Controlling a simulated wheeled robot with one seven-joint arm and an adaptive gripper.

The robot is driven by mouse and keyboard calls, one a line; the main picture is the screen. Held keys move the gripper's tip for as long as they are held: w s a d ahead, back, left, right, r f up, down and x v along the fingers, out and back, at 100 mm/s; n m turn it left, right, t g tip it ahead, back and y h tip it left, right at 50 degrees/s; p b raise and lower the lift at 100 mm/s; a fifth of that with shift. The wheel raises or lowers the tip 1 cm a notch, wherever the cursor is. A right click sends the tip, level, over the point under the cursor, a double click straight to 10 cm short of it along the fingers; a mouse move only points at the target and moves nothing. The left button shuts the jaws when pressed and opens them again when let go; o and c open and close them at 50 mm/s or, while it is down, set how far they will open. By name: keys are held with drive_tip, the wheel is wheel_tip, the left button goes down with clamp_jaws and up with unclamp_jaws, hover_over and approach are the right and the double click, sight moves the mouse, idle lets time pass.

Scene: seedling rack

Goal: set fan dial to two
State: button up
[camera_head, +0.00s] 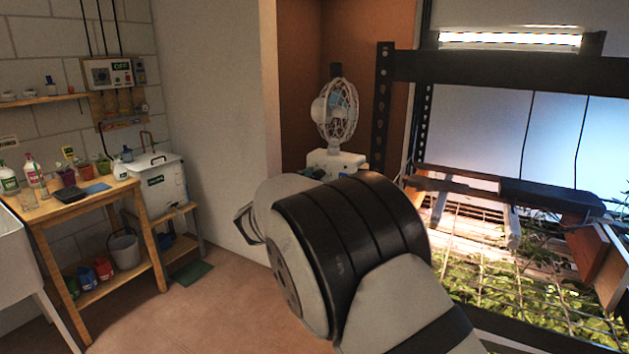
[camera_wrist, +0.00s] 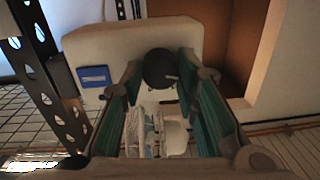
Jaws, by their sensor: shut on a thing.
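The white fan (camera_head: 335,112) stands in the brown-walled recess in the head view, its round guard above a pale base (camera_head: 336,160). In the wrist view the pale base (camera_wrist: 100,47) fills the upper part, and the fan's guard shows below it. The dark round dial (camera_wrist: 158,67) is on the base, with a light pointer mark toward the right of the picture. My gripper (camera_wrist: 160,72) has its green-padded fingers on either side of the dial, shut on it. I cannot read any numbers around the dial.
A blue label (camera_wrist: 95,76) is on the fan base beside the dial. A dark perforated rack post (camera_head: 382,110) stands close to the fan. The plant rack (camera_head: 540,75) is at right, a wooden bench (camera_head: 85,200) at left. Open floor lies between.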

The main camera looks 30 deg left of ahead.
drive_tip(key=shift+m, duration=0.3)
drive_tip(key=m+b, duration=0.1)
drive_tip(key=m, duration=0.3)
drive_tip(key=shift+f+m, duration=0.15)
drive_tip(key=shift+m, duration=0.15)
drive_tip(key=m+b, duration=0.2)
drive_tip(key=m, duration=0.3)
drive_tip(key=shift+w+m+h, duration=0.1)
drive_tip(key=shift+m+h, duration=0.2)
drive_tip(key=shift+f+m+t+h+b, duration=0.15)
drive_tip(key=shift+m+t+h+b, duration=0.15)
drive_tip(key=shift+m+b, duration=3.4)
drive_tip(key=m+p, duration=0.2)
drive_tip(key=shift+m, duration=0.3)
drive_tip(key=shift+a, duration=0.1)
drive_tip(key=o, duration=1.2)
drive_tip(key=shift+c, duration=0.2)
